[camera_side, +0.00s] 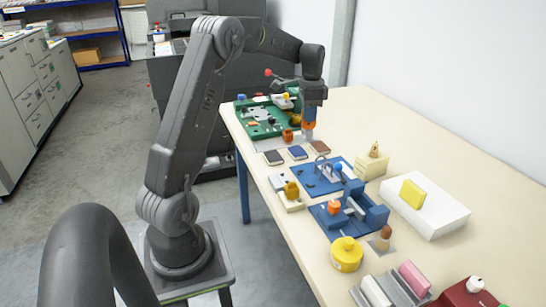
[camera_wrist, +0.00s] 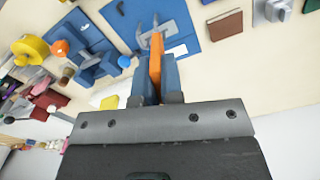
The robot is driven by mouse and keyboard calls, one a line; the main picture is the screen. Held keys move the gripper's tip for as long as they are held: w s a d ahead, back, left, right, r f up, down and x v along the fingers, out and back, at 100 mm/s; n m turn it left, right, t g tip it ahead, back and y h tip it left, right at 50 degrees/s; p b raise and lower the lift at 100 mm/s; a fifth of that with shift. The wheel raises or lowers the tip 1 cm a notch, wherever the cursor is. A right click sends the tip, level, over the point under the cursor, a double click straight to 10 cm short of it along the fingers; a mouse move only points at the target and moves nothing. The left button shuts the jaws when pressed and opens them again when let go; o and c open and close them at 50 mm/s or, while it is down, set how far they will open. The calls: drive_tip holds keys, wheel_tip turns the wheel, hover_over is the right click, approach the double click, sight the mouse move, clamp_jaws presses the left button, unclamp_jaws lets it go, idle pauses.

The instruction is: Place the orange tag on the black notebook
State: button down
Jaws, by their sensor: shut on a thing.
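My gripper (camera_side: 309,129) is shut on the orange tag (camera_side: 310,125), above the far part of the table. In the wrist view the tag (camera_wrist: 155,62) stands upright on edge between the two blue fingers (camera_wrist: 155,88). The black notebook (camera_side: 273,157) lies flat near the table's left edge, below and to the left of my gripper in the side view. A dark blue notebook (camera_side: 298,152) and a brown notebook (camera_side: 319,147) lie in a row beside it. The brown notebook (camera_wrist: 225,25) also shows in the wrist view; I cannot see the black one there.
A green board (camera_side: 262,118) with small parts lies at the far end. Blue fixtures (camera_side: 348,213) stand nearer, with a yellow roll (camera_side: 346,254) in front. A white box (camera_side: 426,208) carries a yellow block (camera_side: 412,194). The table's right far side is bare.

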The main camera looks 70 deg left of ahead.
drive_tip(key=s+a+n, duration=0.3)
drive_tip(key=s+a, duration=0.4)
drive_tip(key=a, duration=0.3)
hover_over(273, 156)
wheel_tip(273, 156, down, 10)
drive_tip(key=shift+f, duration=2.25)
drive_tip(key=c, duration=1.3)
unclamp_jaws()
drive_tip(key=shift+f, duration=0.15)
drive_tip(key=shift+o, duration=0.2)
